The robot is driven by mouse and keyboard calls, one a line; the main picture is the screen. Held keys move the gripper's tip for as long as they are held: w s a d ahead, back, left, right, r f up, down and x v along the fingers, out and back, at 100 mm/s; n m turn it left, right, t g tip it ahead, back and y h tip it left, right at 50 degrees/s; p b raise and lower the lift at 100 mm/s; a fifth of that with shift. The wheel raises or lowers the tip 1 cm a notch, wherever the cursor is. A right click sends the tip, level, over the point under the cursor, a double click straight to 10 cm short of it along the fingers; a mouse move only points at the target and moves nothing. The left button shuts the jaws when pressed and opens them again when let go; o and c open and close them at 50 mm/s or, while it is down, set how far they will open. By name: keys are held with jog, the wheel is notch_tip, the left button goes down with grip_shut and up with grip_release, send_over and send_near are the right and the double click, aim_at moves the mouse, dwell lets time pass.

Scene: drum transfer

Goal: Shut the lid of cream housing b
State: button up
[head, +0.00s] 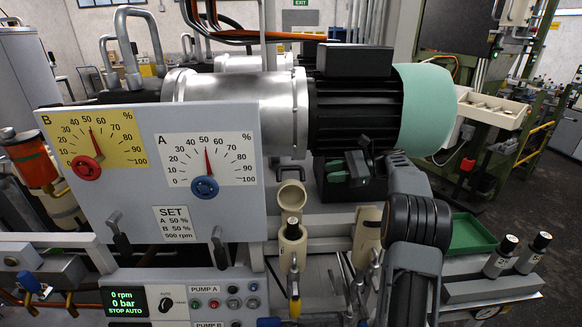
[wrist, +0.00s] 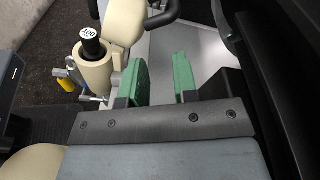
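Two cream housings show in the head view; I can read no letter on either, so I cannot tell which is b. The left cream housing (head: 293,247) holds a black-capped cartridge (head: 293,227), and its round lid (head: 291,194) stands open above it. The right cream housing (head: 367,232) is partly hidden by my arm. In the wrist view an open cream housing (wrist: 95,72) holds a black-capped cartridge (wrist: 90,42), with a cream lid (wrist: 122,22) raised beside it. My gripper (head: 346,168) is open and empty, its green pads (wrist: 161,80) apart, to the right of that housing.
A gauge panel (head: 130,195) stands at the left and a large black motor (head: 355,110) is close behind my gripper. A green tray (head: 472,235) and two black-capped cartridges (head: 500,257) (head: 534,252) are at the right. A yellow handle (head: 295,300) hangs below the left housing.

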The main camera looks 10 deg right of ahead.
aim_at(295, 168)
jog(key=shift+m+y, duration=0.5)
jog(key=shift+y, duration=0.4)
jog(key=w+a, duration=0.1)
jog(key=a, duration=0.2)
jog(key=w+a+p, duration=0.1)
jog(key=a, duration=0.3)
jog(key=w+a, duration=0.1)
jog(key=a, duration=0.2)
jog(key=shift+w+a+r, duration=0.35)
jog(key=shift+a, duration=0.05)
jog(key=shift+c, duration=0.3)
grip_shut()
